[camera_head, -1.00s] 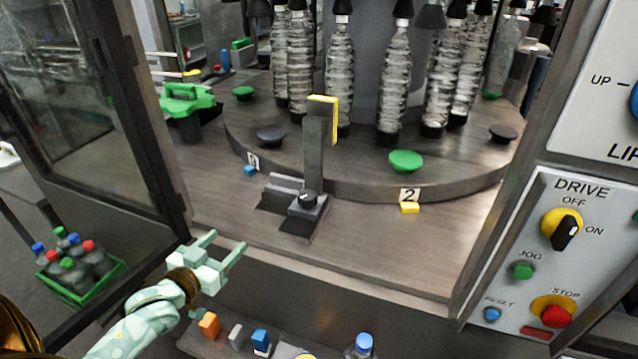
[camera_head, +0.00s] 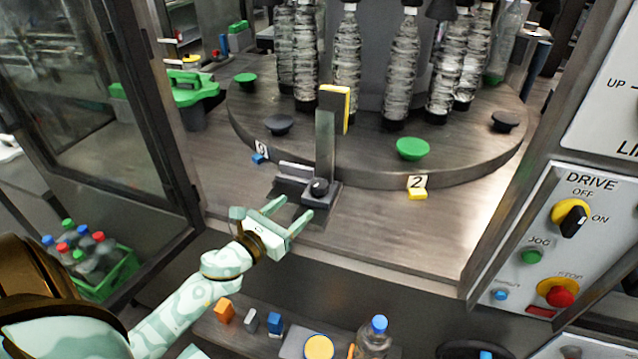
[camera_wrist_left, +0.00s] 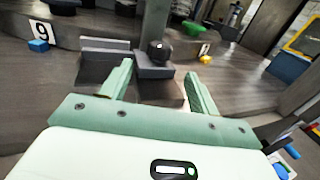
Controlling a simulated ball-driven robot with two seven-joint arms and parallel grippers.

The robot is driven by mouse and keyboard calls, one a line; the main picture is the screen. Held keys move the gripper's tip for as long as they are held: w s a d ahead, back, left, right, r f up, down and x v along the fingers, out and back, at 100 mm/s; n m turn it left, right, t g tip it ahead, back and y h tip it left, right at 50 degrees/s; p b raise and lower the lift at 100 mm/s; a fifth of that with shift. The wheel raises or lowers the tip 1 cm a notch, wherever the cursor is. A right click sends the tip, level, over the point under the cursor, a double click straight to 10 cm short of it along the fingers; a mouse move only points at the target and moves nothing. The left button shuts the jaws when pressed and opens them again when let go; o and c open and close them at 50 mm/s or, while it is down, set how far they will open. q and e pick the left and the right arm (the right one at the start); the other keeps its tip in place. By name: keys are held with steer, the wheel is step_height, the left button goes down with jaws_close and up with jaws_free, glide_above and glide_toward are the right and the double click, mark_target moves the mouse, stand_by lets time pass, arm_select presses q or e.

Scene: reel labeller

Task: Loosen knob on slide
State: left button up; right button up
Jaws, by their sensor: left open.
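The black round knob (camera_head: 319,187) sits on the grey slide block (camera_head: 296,186) at the foot of an upright post with a yellow pad (camera_head: 338,103) on top. My left gripper (camera_head: 292,207) is open and empty, just in front of the slide at its near side, apart from the knob. In the left wrist view the knob (camera_wrist_left: 157,51) shows ahead, beyond and between the open fingertips (camera_wrist_left: 160,80). My right gripper is in neither view.
A round turntable (camera_head: 370,165) with clear bottles and green and black discs stands behind the slide. A framed door (camera_head: 170,130) stands open at left. The drive panel (camera_head: 540,230) is at right. Small blocks and a bottle lie below the deck edge.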

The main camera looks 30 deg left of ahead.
mark_target(314, 191)
arm_select(q)
steer(key=w, duration=0.7)
steer(key=w+d, duration=0.1)
steer(key=w, duration=0.3)
steer(key=shift+s+a, duration=0.1)
steer(key=c, duration=1)
